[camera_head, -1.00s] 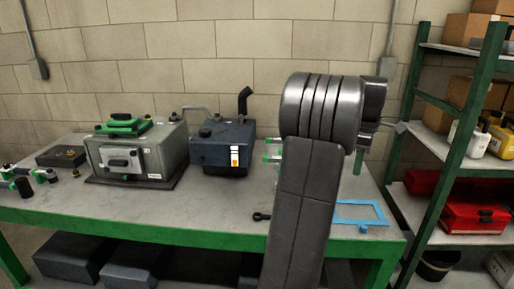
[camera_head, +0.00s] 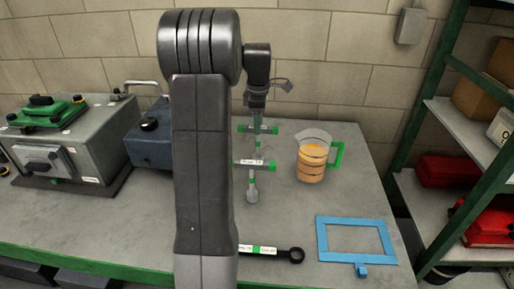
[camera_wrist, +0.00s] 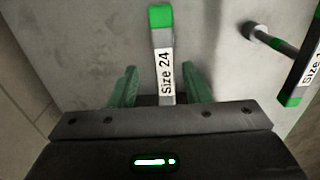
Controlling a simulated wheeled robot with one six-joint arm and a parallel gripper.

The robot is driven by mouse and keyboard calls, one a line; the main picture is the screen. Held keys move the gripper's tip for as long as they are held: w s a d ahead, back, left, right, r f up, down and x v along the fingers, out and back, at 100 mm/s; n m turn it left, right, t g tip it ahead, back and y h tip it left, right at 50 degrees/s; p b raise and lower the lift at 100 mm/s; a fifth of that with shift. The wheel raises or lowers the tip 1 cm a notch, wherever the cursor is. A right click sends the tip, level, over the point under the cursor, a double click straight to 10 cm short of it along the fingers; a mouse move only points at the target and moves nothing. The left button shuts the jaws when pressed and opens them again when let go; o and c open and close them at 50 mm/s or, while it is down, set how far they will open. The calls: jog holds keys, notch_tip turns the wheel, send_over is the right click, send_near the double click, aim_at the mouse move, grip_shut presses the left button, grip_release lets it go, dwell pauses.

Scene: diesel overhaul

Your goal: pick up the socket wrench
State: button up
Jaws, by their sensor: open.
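Two T-handled socket wrenches with green ends and white labels lie on the bench in the head view. The farther one (camera_head: 258,129) is under my gripper and partly covered. The nearer one (camera_head: 253,163) has its grey socket pointing to the front. In the wrist view my gripper (camera_wrist: 162,82) is open, its green fingers on either side of a grey bar marked "Size 24" (camera_wrist: 165,60) with a green end. The bar's lower end is hidden behind the gripper body. Another labelled handle (camera_wrist: 305,75) and a socket (camera_wrist: 250,31) show at the right.
A jug of orange liquid (camera_head: 312,160) stands right of the wrenches. Shelving stands right.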

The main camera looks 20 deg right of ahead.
aim_at(258, 146)
jog(key=f, duration=0.5)
jog(key=shift+s+a, duration=0.1)
jog(key=shift+s, duration=0.15)
jog(key=shift+r, duration=0.1)
grip_shut()
